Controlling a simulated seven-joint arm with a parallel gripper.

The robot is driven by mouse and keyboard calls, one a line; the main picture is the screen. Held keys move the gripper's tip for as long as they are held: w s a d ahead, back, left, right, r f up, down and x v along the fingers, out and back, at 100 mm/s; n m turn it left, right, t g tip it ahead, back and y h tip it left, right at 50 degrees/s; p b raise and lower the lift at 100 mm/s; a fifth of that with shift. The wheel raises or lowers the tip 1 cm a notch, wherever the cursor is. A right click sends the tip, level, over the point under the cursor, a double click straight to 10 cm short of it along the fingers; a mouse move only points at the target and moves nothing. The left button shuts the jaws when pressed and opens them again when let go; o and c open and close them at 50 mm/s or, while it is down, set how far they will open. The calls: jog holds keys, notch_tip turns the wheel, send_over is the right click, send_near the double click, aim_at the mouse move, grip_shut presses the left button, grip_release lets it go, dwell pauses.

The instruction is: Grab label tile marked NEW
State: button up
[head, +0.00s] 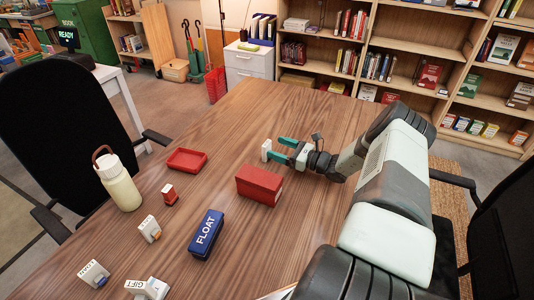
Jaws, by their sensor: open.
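I cannot read NEW on any tile from here. A small white tile (266,148) stands on the wooden table just at the tips of my gripper (277,150); its face is turned so that no lettering shows. My gripper is open, its two green fingers low over the table and pointing left; whether the tile is between the fingertips or just beyond them I cannot tell. Other white label tiles stand at the front left: one reads GIFT (136,285), and the print on a middle one (150,227) and a left one (93,272) is too small to read.
A red box (259,184) sits close below my gripper. A blue FLOAT box (206,234), a small red item (169,194), a red tray (187,160) and a cream bottle (120,184) stand further left. The far part of the table (255,105) is clear.

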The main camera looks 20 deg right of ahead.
aim_at(269, 144)
jog(key=x, duration=0.5)
jog(key=shift+w+a+r, duration=0.1)
jog(key=shift+c, duration=0.3)
jog(key=c, duration=1)
